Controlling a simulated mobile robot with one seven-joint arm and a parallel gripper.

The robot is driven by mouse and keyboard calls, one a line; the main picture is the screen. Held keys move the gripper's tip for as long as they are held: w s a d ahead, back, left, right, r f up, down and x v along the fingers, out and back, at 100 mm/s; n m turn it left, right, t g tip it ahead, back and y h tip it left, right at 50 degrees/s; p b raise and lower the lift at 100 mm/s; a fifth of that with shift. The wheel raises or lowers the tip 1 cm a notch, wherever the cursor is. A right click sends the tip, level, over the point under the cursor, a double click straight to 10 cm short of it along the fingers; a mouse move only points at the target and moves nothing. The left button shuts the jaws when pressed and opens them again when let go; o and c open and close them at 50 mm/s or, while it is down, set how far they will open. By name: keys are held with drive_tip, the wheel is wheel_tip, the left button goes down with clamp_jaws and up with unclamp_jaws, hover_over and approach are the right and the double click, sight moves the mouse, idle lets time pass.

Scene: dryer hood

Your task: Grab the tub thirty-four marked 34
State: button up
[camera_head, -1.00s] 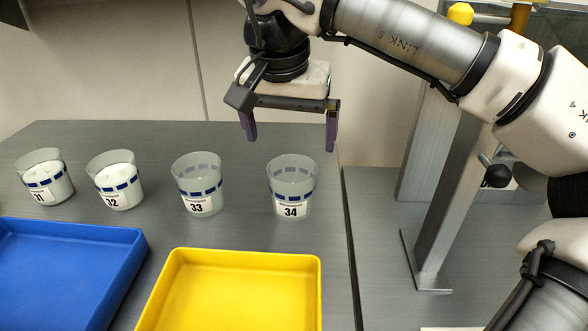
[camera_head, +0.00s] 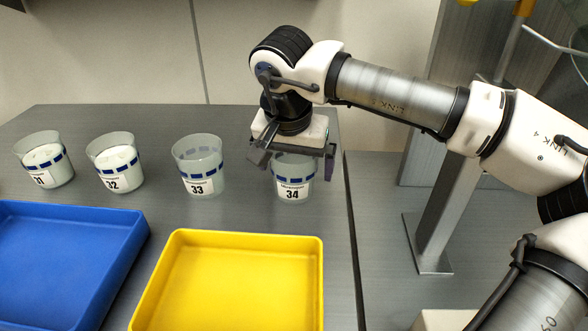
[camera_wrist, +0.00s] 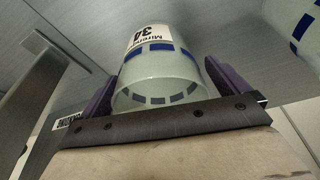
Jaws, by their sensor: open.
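Tub 34 (camera_head: 294,190) stands upright at the right end of a row of tubs on the grey table. It is a clear cup with a blue dashed band and a white label reading 34, and it looks empty. My gripper (camera_head: 293,172) is open, with its purple fingers on either side of the tub's upper part. The gripper body hides the tub's rim in the head view. In the wrist view, tub 34 (camera_wrist: 160,68) lies between the two fingers (camera_wrist: 165,88). I cannot tell whether either finger touches it.
Tub 33 (camera_head: 198,178) stands left of tub 34, and tubs 32 (camera_head: 115,176) and 31 (camera_head: 46,173), holding white contents, stand farther left. A yellow tray (camera_head: 240,280) and a blue tray (camera_head: 60,265) lie in front. The table's right edge is close to tub 34.

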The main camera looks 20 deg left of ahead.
drive_tip(key=shift+w+f, duration=0.15)
drive_tip(key=shift+f, duration=0.45)
drive_tip(key=c, duration=1)
drive_tip(key=shift+r, duration=0.2)
wheel_tip(320, 180, up, 28)
drive_tip(key=p, duration=0.6)
drive_tip(key=shift+f, duration=0.15)
